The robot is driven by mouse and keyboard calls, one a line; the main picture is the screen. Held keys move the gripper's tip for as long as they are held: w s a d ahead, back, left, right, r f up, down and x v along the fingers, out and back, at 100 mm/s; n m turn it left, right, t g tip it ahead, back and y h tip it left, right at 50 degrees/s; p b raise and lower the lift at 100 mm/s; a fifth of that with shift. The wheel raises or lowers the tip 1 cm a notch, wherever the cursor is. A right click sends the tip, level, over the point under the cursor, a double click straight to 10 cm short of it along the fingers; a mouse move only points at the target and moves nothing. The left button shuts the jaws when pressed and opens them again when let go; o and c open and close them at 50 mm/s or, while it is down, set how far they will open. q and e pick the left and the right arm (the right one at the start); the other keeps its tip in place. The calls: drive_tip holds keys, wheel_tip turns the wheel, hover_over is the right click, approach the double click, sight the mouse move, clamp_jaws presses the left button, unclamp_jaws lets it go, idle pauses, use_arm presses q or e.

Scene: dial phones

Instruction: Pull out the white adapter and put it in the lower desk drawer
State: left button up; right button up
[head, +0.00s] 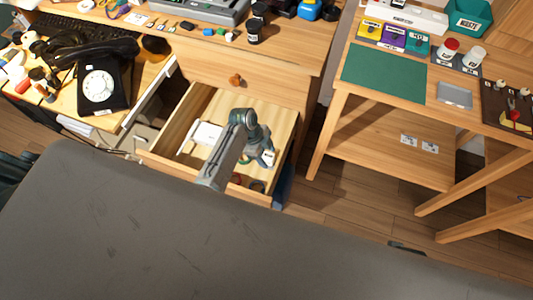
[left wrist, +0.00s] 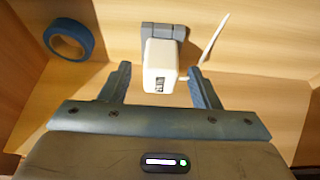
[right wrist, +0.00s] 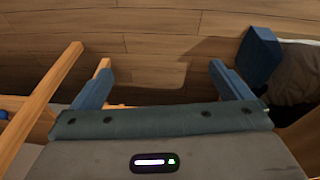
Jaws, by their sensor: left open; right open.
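The white adapter (left wrist: 160,66) is a small boxy block with a dark socket face, seen in the left wrist view inside an open wooden drawer. A grey-blue piece (left wrist: 168,31) shows just behind it; I cannot tell whether they are joined. My left gripper (left wrist: 159,78) is open, with a finger on each side of the adapter and gaps visible at both sides. In the head view my left arm reaches down into the open drawer (head: 185,118), below a drawer front with a round knob (head: 235,80). My right gripper (right wrist: 160,85) is open and empty, above the wooden floor.
A blue tape roll (left wrist: 68,38) lies in the drawer, and a thin white strip (left wrist: 216,38) stands beside the adapter. A white item (head: 207,133) lies left of my arm. A black dial phone (head: 98,88) is at left. A side table (head: 340,105) stands to the right.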

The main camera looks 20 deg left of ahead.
use_arm(q)
drive_tip(key=shift+a+r, duration=0.15)
drive_tip(key=shift+r, duration=0.15)
drive_tip(key=p+v, duration=0.1)
drive_tip(key=v, duration=0.9)
use_arm(e)
drive_tip(key=shift+s+d+f, duration=0.1)
drive_tip(key=shift+s+f, duration=0.05)
drive_tip(key=shift+f, duration=0.4)
drive_tip(key=shift+s+d+f, duration=0.1)
drive_tip(key=shift+f, duration=0.45)
